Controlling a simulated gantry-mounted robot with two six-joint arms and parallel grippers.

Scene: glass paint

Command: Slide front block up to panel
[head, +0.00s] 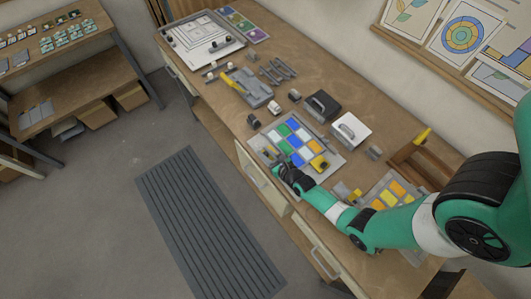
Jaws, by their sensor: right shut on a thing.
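The panel (296,136), a grid of blue, green and white glass squares, lies on a grey board on the workbench. My right gripper (279,167) is low at the board's front edge, beside the panel. It is shut on a small block, which looks like the front block; the fingers mostly hide it. A yellow-topped block (320,163) sits at the panel's right end. I cannot tell whether the held block touches the panel. My left gripper is out of view.
A grey tray (250,88) with a yellow tool lies to the left. A yellow-and-orange tile panel (388,193) is partly behind my right arm. The bench's front edge is close.

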